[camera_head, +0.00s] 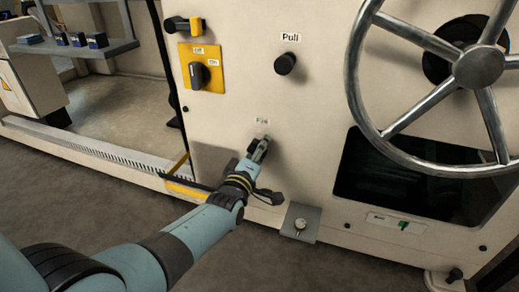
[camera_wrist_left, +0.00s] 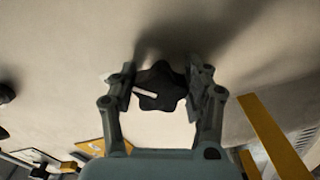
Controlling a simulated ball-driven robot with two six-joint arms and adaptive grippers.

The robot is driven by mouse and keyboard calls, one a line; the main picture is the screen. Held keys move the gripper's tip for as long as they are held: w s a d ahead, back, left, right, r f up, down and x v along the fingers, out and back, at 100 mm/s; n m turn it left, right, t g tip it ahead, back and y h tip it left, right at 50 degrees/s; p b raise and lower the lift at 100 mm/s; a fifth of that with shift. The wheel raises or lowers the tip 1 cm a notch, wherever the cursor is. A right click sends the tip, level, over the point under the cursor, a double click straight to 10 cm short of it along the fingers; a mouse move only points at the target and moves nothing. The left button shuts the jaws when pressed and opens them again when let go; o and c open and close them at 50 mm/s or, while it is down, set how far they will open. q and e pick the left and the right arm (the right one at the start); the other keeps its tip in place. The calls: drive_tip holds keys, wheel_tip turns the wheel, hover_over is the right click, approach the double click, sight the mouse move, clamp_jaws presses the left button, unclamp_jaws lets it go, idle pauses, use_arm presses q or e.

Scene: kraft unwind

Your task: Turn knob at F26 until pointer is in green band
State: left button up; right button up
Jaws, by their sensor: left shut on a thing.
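A black lobed knob (camera_wrist_left: 161,88) with a white line shows in the left wrist view, on the cream machine panel. The line points to the left in that view. My left gripper (camera_wrist_left: 162,90) is shut on the knob, one finger at each side. In the head view my left gripper (camera_head: 262,149) reaches the panel just below a small label (camera_head: 262,121), too blurred to read surely, and hides the knob. A small white plate with a green mark (camera_head: 404,225) sits low on the panel to the right; I cannot make out a pointer. My right gripper is not in view.
A large metal handwheel (camera_head: 478,67) and a dark window (camera_head: 385,180) are to the right. A black pull knob (camera_head: 285,64) and a yellow-plated switch (camera_head: 200,75) sit above. A small grey bracket (camera_head: 300,222) juts out below right.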

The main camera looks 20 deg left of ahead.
use_arm(q)
drive_tip(key=shift+n, duration=0.7)
drive_tip(key=o, duration=1.2)
drive_tip(key=shift+s, duration=0.2)
drive_tip(key=s, duration=1.1)
drive_tip(key=shift+s+a, duration=0.25)
drive_tip(key=shift+s, duration=0.1)
